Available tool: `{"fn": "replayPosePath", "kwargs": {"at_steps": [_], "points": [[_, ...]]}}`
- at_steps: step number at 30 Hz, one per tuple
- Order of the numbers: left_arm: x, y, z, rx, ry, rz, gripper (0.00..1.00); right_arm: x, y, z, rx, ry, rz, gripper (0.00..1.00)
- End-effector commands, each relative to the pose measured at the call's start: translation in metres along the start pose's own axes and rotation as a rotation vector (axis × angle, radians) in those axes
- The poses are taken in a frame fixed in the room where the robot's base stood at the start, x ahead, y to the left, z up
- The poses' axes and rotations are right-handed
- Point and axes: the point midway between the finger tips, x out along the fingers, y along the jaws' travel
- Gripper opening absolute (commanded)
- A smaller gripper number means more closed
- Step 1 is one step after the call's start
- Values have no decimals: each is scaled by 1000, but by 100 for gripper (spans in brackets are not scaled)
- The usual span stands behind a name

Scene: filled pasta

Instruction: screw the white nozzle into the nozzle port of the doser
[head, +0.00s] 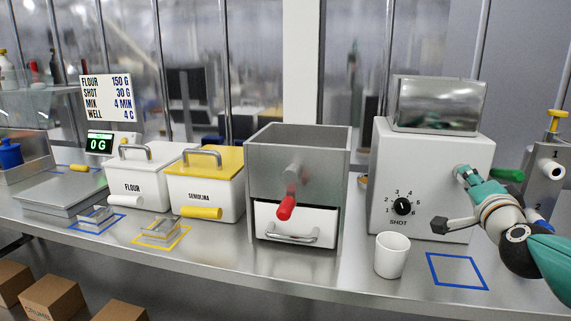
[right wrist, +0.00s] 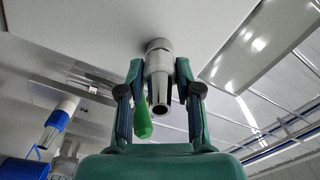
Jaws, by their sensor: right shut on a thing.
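The doser is the white box (head: 390,185) with a SHOT dial (head: 402,206) and a metal hopper on top. My right gripper (head: 463,173) is at the right part of its front face. In the right wrist view, my right gripper (right wrist: 159,70) has one finger on each side of the pale grey-white nozzle (right wrist: 159,88) and is shut on it. The nozzle's narrow open tip points toward the wrist camera, and its other end meets a round collar, the nozzle port (right wrist: 159,45). I cannot tell how far it is threaded in. My left gripper is out of view.
A green handle (head: 507,175) sticks out at the doser's right. A white cup (head: 392,256) stands in front of the doser, left of a blue-outlined square (head: 457,271). A dispenser with a yellow top (head: 545,165) stands at the far right. A metal bin (head: 296,160) stands left.

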Motion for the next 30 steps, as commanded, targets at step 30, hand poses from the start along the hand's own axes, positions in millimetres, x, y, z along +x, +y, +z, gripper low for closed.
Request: {"fn": "replayPosePath", "kwargs": {"at_steps": [30], "points": [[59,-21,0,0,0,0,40,1,1,1,1403,-1,-2,0]]}}
